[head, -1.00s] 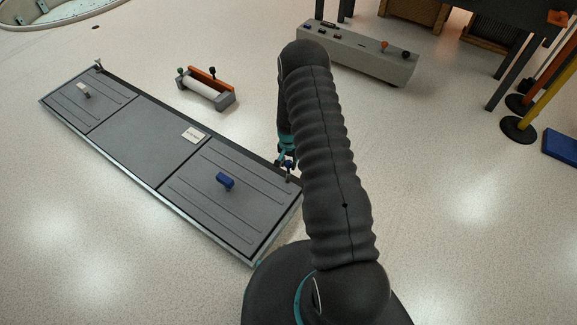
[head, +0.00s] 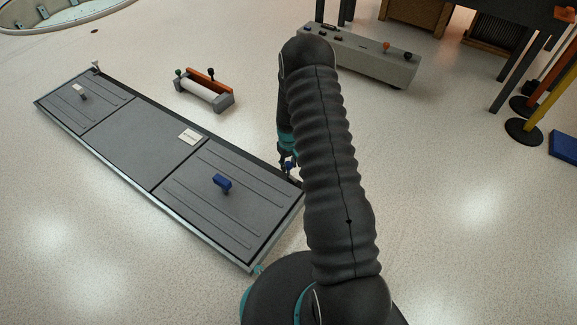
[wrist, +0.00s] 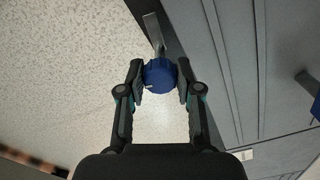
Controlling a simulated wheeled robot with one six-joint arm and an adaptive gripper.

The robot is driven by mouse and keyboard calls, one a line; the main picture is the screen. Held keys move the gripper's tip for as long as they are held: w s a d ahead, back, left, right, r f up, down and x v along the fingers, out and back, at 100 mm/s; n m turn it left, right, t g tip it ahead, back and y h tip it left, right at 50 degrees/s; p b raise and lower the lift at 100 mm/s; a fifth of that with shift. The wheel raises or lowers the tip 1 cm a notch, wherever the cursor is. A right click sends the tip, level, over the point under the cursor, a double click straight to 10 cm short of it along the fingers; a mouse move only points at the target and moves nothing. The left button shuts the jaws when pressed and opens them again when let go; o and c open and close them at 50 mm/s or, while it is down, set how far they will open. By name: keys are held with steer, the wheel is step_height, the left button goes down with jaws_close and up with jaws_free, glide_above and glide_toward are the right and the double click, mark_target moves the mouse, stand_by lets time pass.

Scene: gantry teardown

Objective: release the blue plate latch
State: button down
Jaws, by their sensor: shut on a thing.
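The blue plate latch shows in the wrist view as a round, ribbed blue knob (wrist: 159,75) on a grey metal lever (wrist: 153,32) at the edge of the dark panel. My gripper (wrist: 159,80) has one finger on each side of the knob and is shut on it. In the head view my gripper (head: 287,164) is at the right end of the panel's far edge, partly hidden by my arm. The dark plate (head: 207,210) beside it carries a blue handle (head: 222,183), which also shows at the right of the wrist view (wrist: 307,82).
A small rack with a white roller (head: 203,91) and a grey control box (head: 365,60) stand behind. Floor between them is clear.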

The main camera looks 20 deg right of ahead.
steer(key=shift+n+b, duration=0.3)
steer(key=shift+n, duration=0.7)
steer(key=c, duration=0.8)
jaws_free()
steer(key=shift+r, duration=0.15)
step_height(320, 180, up, 12)
steer(key=shift+f, duration=0.15)
